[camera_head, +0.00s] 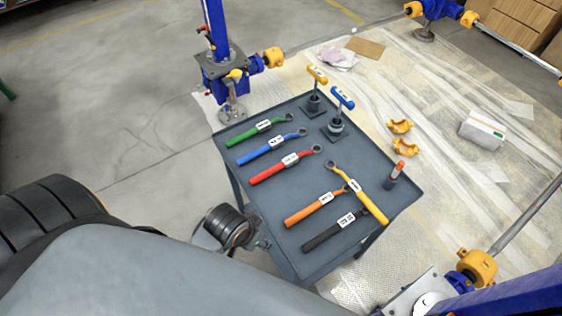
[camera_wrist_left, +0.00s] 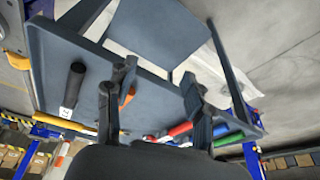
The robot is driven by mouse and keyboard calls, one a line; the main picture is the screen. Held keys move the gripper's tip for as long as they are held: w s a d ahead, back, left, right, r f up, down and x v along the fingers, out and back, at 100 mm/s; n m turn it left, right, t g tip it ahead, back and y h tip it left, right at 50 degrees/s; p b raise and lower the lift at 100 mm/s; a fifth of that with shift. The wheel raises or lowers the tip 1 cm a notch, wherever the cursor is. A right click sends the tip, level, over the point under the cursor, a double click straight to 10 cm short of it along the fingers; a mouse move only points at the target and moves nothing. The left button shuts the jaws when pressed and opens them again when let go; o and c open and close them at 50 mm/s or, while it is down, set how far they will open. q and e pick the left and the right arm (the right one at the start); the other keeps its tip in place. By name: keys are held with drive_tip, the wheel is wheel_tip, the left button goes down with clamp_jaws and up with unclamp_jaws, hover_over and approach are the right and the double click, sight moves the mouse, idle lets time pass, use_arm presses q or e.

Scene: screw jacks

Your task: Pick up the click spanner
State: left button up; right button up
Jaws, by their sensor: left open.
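Several label-bearing spanners lie on the grey tray table (camera_head: 385,153): green (camera_head: 259,131), blue (camera_head: 270,147), red (camera_head: 283,168), orange (camera_head: 316,208), black (camera_head: 335,231) and yellow (camera_head: 358,193). The label print is too small to tell which is the click spanner. In the left wrist view the black handle (camera_wrist_left: 74,84) is left of the fingers, and the orange one (camera_wrist_left: 128,95) is partly hidden by a finger. My left gripper (camera_wrist_left: 153,92) is open and empty, at the tray's near side. My right gripper is not in view.
Two T-handled tools, yellow (camera_head: 317,76) and blue (camera_head: 342,98), stand at the tray's far end. An orange-capped marker-like item (camera_head: 395,173) stands at its right edge. A blue screw jack (camera_head: 222,75) rises beyond the tray. Yellow clamps (camera_head: 402,127) lie on the floor sheet.

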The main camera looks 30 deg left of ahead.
use_arm(q)
wheel_tip(320, 180, up, 6)
drive_tip(key=w+m, duration=0.1)
drive_tip(key=w, duration=0.2)
drive_tip(key=m+h+p, duration=0.1)
drive_tip(key=m+h, duration=0.1)
drive_tip(key=m, duration=0.1)
approach(280, 164)
drive_tip(key=shift+t, duration=0.3)
drive_tip(key=x, duration=0.4)
drive_tip(key=shift+s+a+f, duration=0.1)
drive_tip(key=shift+s+f, duration=0.05)
drive_tip(key=shift+s, duration=0.15)
drive_tip(key=shift+p+x, duration=0.6)
drive_tip(key=shift+x, duration=2.15)
clamp_jaws()
